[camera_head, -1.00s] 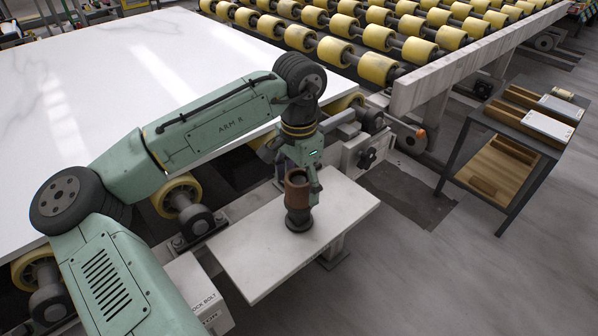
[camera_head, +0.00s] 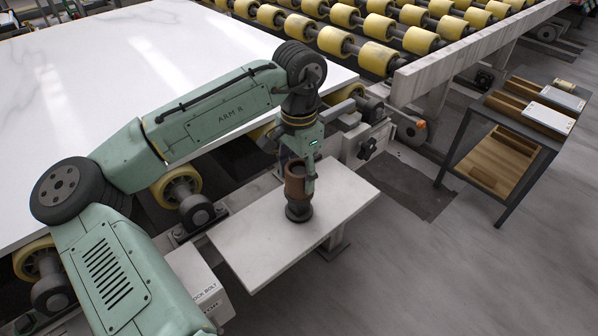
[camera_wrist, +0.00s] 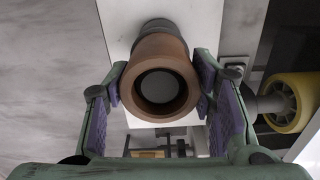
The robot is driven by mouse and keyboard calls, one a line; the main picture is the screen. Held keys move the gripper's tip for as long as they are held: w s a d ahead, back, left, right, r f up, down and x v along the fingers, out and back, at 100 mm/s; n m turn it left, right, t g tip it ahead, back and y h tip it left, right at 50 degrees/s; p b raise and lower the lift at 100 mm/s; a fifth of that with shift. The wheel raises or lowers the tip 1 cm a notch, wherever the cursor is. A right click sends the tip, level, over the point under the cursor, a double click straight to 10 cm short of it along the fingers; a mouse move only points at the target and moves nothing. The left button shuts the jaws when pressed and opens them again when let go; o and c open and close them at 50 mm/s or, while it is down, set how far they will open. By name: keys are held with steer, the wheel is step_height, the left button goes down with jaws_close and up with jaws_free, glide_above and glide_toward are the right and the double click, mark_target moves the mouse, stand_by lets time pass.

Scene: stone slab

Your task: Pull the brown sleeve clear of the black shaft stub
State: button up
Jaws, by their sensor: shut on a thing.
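The brown sleeve (camera_head: 294,184) is a short upright tube. My gripper (camera_head: 299,174) is shut on it from above, one finger on each side. The black shaft stub (camera_head: 298,211) stands on the pale slab directly under the sleeve, with its dark lower part showing. In the wrist view I look down into the sleeve (camera_wrist: 150,48), with the finger pads (camera_wrist: 160,84) at its sides. A grey round face shows inside its bore, and part of the stub (camera_wrist: 158,25) shows past its rim. I cannot tell how far the sleeve still overlaps the stub.
The small pale slab (camera_head: 255,240) around the stub is otherwise bare. A large white slab (camera_head: 70,80) on yellow rollers lies behind and left. A grey block (camera_head: 200,288) stands at its near left. A dark cart (camera_head: 510,140) with wooden trays stands right, across open floor.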

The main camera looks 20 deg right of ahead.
steer(key=shift+r, duration=0.2)
steer(key=shift+c, duration=0.4)
steer(key=shift+r+p, duration=3.45)
steer(key=shift+p, duration=0.1)
steer(key=shift+r, duration=3)
